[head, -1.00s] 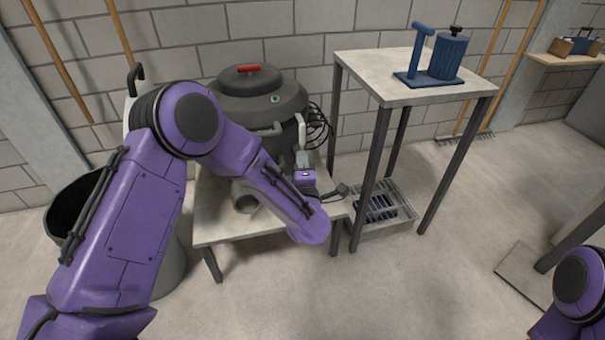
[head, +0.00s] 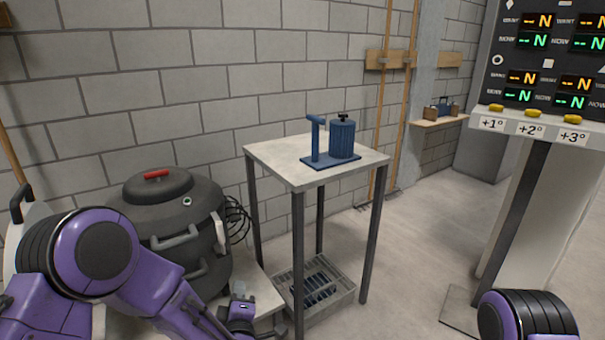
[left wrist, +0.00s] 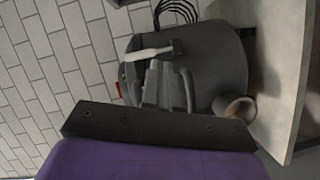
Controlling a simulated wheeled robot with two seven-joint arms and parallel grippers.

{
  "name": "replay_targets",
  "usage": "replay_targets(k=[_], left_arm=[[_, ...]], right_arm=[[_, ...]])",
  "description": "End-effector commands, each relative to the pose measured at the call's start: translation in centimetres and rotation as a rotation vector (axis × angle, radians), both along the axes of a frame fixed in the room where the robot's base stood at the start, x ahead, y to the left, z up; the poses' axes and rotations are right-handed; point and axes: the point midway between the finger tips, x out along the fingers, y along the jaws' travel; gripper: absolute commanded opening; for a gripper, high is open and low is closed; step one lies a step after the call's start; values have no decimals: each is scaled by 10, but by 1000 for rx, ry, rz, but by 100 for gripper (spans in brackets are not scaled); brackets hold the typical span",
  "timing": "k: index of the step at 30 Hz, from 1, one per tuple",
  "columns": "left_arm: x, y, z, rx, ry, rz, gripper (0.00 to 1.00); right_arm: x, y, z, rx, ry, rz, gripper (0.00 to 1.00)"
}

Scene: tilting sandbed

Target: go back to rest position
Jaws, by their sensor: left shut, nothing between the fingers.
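My left gripper (head: 240,308) is low in the head view, in front of the grey kiln-like vessel (head: 170,220) with a red-handled lid. It is shut and empty. In the left wrist view its fingers (left wrist: 166,84) show close together in front of the dark vessel (left wrist: 222,55), with the pale lever (left wrist: 148,54) just beyond the tips; I cannot tell whether they touch. My left arm is bent at the lower left. Of my right arm only a purple and black joint shows at the bottom right of the head view; its gripper is hidden.
A tall table (head: 290,152) with a blue stand and cylinder (head: 341,140) stands right of the vessel. A slotted bin (head: 328,292) sits beneath it. A display panel with yellow buttons (head: 534,113) rises at the right. Floor between table and panel is clear.

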Motion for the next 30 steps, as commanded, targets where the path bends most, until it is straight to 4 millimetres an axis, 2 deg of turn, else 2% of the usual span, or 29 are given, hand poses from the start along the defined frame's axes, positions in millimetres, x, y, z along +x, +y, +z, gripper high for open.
replay_targets(k=[1, 3, 5, 6, 9, 12, 15, 18, 20, 21, 30], left_arm=[[-22, 5, -40, 114, 163, -64, 0], [-59, 16, -93, 249, 384, -156, 0], [-95, 27, -130, 338, 552, -226, 0], [-121, 34, -152, 387, 660, -272, 0], [-179, 53, -190, 463, 868, -354, 0], [-232, 70, -214, 506, 1038, -414, 0], [-281, 88, -229, 528, 1178, -446, 0], [-327, 106, -238, 541, 1297, -452, 0], [-354, 109, -248, 539, 1361, -466, 0], [-345, 108, -214, 540, 1340, -460, 0], [-343, 108, -117, 539, 1334, -457, 0]], right_arm=[[0, 0, 0, 0, 0, 0, 62], [0, 0, 0, 0, 0, 0, 62], [0, 0, 0, 0, 0, 0, 62], [0, 0, 0, 0, 0, 0, 62], [0, 0, 0, 0, 0, 0, 62], [0, 0, 0, 0, 0, 0, 62], [0, 0, 0, 0, 0, 0, 62], [0, 0, 0, 0, 0, 0, 62], [0, 0, 0, 0, 0, 0, 62], [-1, 0, 31, 0, 1, 0, 62], [0, 0, 128, 0, 0, 0, 62]])
